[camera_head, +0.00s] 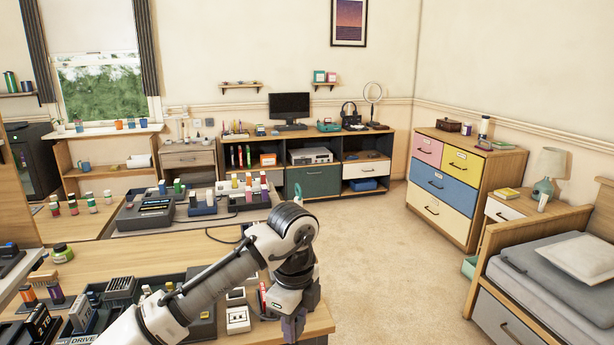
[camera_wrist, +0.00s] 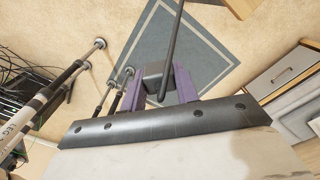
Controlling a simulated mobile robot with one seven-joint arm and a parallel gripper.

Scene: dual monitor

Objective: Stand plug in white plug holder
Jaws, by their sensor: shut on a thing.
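My gripper (camera_head: 293,326) hangs by the right edge of the near wooden desk in the head view. In the wrist view its purple fingers (camera_wrist: 161,88) are shut on a dark grey block, which looks like the plug (camera_wrist: 153,72). A black cable or rod (camera_wrist: 173,45) runs up from beside it. In the head view the plug is hard to make out. A small white box with dark marks (camera_head: 237,319), perhaps the white plug holder, stands on the desk left of my gripper, apart from it. I cannot tell whether it is the holder.
A red item (camera_head: 263,299) stands between the white box and my gripper. Black trays and small devices crowd the near desk (camera_head: 320,322). A second desk behind holds several bottles and dark boxes. Open carpet (camera_head: 375,255) lies to the right, before a bed (camera_head: 550,275).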

